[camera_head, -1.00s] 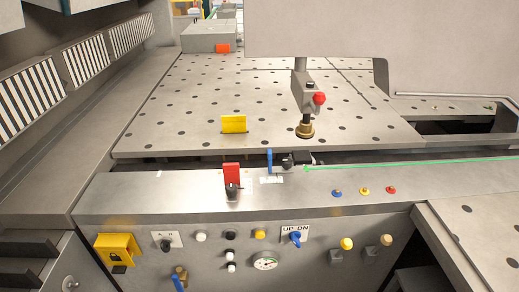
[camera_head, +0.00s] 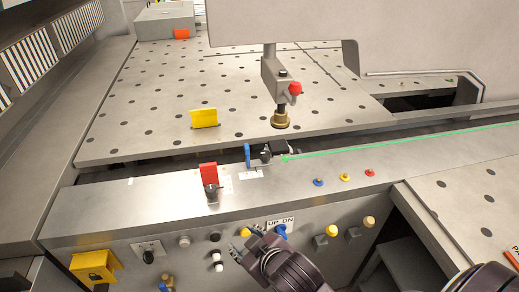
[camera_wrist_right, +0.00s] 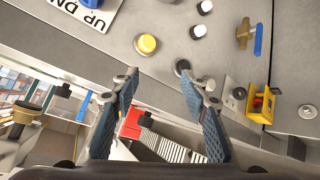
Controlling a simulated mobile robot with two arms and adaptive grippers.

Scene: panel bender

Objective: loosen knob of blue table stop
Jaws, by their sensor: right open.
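The blue table stop (camera_head: 247,155) stands upright at the back edge of the front rail, with a black knob (camera_head: 266,153) just right of it. In the right wrist view, a blue upright piece (camera_wrist_right: 83,106) with a black knob (camera_wrist_right: 62,91) shows at the left, beyond the fingers. My right gripper (camera_head: 245,245) is in front of the control panel, below and nearer than the stop and not touching it. In the right wrist view its two fingers (camera_wrist_right: 160,78) are spread and empty. My left gripper is not in view.
A red stop (camera_head: 208,174) with its own black knob (camera_head: 212,191) stands left on the rail (camera_head: 120,210). A clamp with a red knob (camera_head: 295,88) hangs behind the blue stop. A yellow stop (camera_head: 204,118) stands on the perforated table. Panel buttons lie near my gripper.

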